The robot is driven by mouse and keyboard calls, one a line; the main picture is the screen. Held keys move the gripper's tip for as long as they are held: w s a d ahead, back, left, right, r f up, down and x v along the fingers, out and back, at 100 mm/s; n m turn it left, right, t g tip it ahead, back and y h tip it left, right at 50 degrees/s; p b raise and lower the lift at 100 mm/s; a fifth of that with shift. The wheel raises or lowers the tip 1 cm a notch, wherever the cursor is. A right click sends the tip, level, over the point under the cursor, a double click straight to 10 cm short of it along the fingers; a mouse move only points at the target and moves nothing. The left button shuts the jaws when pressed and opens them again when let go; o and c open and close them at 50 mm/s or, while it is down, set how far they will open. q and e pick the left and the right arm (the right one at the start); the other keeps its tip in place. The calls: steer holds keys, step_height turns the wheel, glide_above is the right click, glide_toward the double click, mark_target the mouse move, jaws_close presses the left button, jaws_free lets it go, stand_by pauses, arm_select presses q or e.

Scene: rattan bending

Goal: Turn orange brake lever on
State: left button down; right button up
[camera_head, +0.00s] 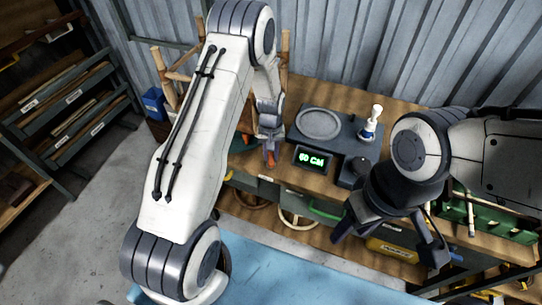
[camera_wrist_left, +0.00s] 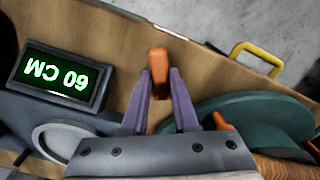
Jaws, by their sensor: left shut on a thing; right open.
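The orange brake lever (camera_wrist_left: 158,64) shows in the left wrist view as an orange tip between my left gripper's two purple fingers. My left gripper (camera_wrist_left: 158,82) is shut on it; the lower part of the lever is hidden. In the head view my left gripper (camera_head: 271,157) is low over the workbench, left of the digital display (camera_head: 312,158). My right gripper (camera_head: 388,238) is open and empty in front of the bench, at the right.
A dark machine with a round grey plate (camera_head: 318,123) stands on the wooden bench (camera_head: 300,93). A dark green round part (camera_wrist_left: 245,118) lies close to my left gripper. A blue surface (camera_head: 300,272) is in front.

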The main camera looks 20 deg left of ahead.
mark_target(272, 156)
arm_select(q)
steer(key=m+b, duration=0.1)
steer(key=m, duration=0.4)
steer(key=shift+w, duration=0.1)
steer(key=shift+r, duration=0.1)
stand_by(0.4)
steer(key=c, duration=0.7)
jaws_free()
step_height(272, 156, up, 10)
steer(key=shift+r+b, duration=0.2)
steer(key=shift+b, duration=0.8)
steer(key=shift+d, duration=0.1)
